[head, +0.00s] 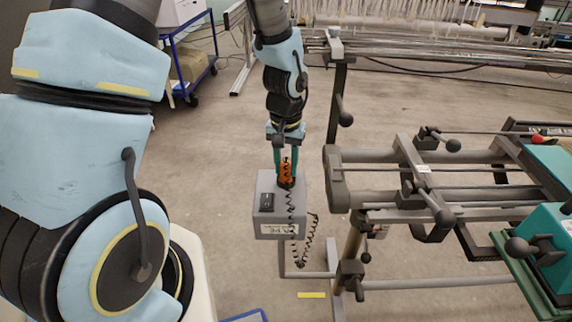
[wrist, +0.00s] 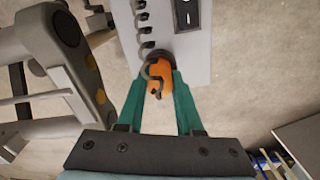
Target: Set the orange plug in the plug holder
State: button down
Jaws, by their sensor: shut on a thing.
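The orange plug (head: 286,171) is upright at the top of a grey box, with a black coiled cord running down from it. It also shows in the wrist view (wrist: 159,75), between the green fingers. My gripper (head: 286,160) is above the box and shut on the plug; in the wrist view its fingertips (wrist: 160,80) close on both sides of it. The grey box (head: 267,226) has a black switch (head: 267,201) on its face and a label below. A dark round socket-like part shows at the plug's far end in the wrist view. Whether the plug is seated there, I cannot tell.
A grey metal frame with black knobs and levers (head: 420,185) stands close to the right of the box. Teal machine parts (head: 545,235) are at the far right. A blue cart (head: 188,60) stands at the back left. The floor between is clear.

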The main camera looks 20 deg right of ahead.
jog(key=shift+c, duration=2.4)
grip_release()
notch_tip(320, 180, up, 11)
jog(key=shift+a+f+b, duration=0.1)
jog(key=shift+b, duration=0.45)
jog(key=w+a+r+n+t, duration=0.1)
jog(key=a+n, duration=0.4)
jog(key=a, duration=2)
jog(key=shift+w+r+n+t, duration=0.15)
jog(key=shift+r+n+t, duration=0.2)
jog(key=shift+r, duration=0.2)
